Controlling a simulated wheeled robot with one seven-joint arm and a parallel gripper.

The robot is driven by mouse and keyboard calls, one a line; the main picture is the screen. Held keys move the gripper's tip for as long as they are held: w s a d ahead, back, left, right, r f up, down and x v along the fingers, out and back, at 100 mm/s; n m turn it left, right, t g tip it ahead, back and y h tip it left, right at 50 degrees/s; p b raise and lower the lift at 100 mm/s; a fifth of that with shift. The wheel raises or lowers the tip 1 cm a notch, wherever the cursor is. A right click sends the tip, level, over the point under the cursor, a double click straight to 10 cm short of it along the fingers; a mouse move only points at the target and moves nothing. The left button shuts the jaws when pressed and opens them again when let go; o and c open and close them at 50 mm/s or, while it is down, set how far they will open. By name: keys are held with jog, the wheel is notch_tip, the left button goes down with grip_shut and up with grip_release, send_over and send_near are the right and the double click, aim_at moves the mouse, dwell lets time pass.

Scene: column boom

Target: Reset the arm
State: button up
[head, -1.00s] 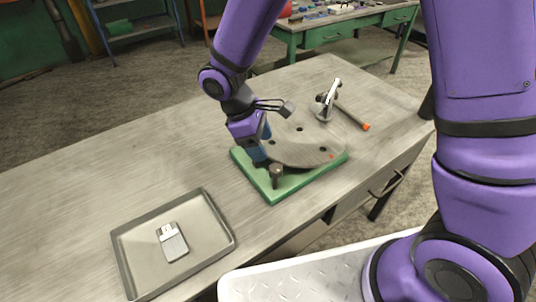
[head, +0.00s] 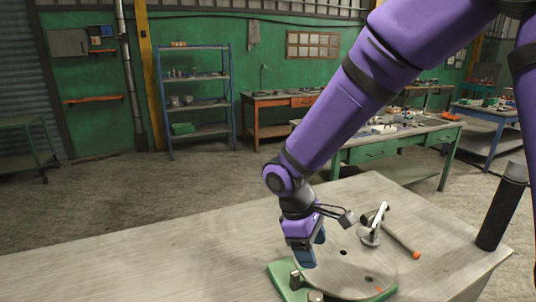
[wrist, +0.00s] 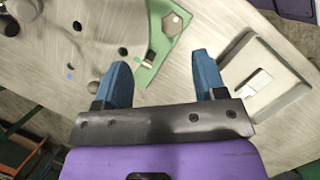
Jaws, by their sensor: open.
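My gripper (head: 307,258) hangs from the purple arm over the left part of a round grey plate (head: 350,272) on a green base (head: 283,272). In the wrist view its two blue fingers (wrist: 163,72) are spread apart with nothing between them. The grey plate (wrist: 80,55) with holes lies to the upper left there. The green base (wrist: 180,48) with a hexagonal post (wrist: 173,24) shows beyond the fingers. The gap between fingers and bench is hard to judge.
A hammer-like tool with an orange-tipped handle (head: 402,240) and a silver metal piece (head: 372,226) lie right of the gripper. A dark cylinder (head: 503,205) stands at the bench's right. A tray (wrist: 234,105) holds a small pale device (wrist: 252,83). The bench's left (head: 140,265) is clear.

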jog(key=s+d+r+m+t+y, duration=0.1)
jog(key=s+d+r+m+t, duration=0.2)
jog(key=s+d+r+m, duration=0.3)
jog(key=s+d+r+m+t+y, duration=0.2)
jog(key=s+d+r+m, duration=0.4)
jog(key=d+r, duration=0.8)
jog(key=s+r+t, duration=0.1)
jog(key=s, duration=0.2)
jog(key=shift+s+d+t+y, duration=0.15)
jog(key=shift+s+t+y, duration=0.15)
jog(key=shift+s, duration=0.1)
